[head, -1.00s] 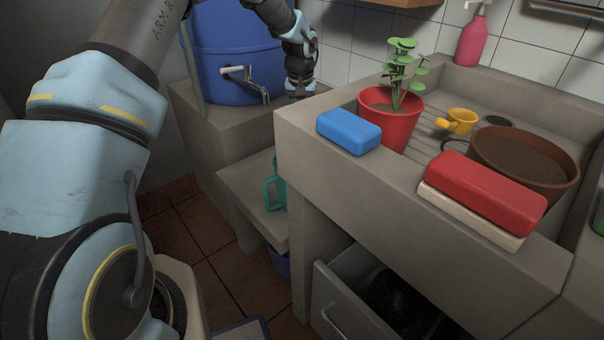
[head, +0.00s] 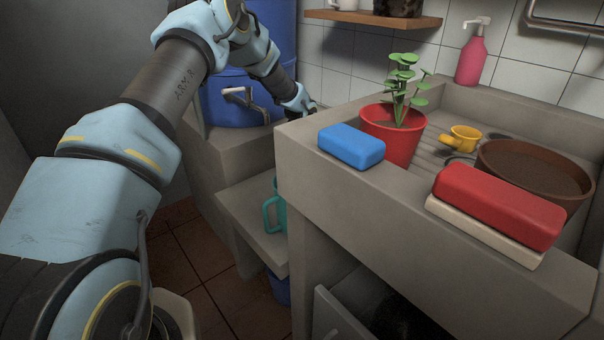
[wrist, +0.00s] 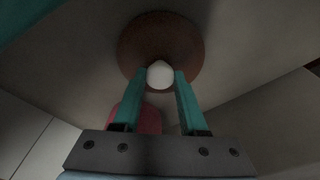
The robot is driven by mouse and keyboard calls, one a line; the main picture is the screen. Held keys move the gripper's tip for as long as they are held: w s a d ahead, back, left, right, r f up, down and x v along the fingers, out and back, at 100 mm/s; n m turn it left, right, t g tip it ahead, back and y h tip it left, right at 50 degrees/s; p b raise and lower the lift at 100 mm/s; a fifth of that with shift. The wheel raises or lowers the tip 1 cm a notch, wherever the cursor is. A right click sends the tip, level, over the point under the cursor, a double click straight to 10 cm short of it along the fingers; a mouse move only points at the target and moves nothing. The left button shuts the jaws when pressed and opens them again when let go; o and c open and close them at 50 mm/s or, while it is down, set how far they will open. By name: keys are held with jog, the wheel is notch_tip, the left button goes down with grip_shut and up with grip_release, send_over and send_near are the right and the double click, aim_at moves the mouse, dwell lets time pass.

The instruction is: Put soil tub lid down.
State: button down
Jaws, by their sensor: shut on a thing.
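In the wrist view, my gripper (wrist: 160,80) is shut on the pale round knob (wrist: 160,74) of a brown round lid (wrist: 131,45). The lid's disc lies beyond the fingertips against a grey surface; I cannot tell whether it touches that surface. In the head view, my arm reaches to the back, beside the blue barrel, and the gripper's end is hidden behind the raised edge of the counter. The lid is not visible there. A brown pot of soil (head: 530,172) stands uncovered in the sink basin at the right.
A blue block (head: 351,146) and a red block (head: 497,205) on a pale slab lie on the front ledge. The blue barrel (head: 225,98) has a tap.

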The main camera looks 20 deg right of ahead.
jog(key=shift+f, duration=0.2)
jog(key=shift+c, duration=2.2)
grip_release()
jog(key=shift+r, duration=0.15)
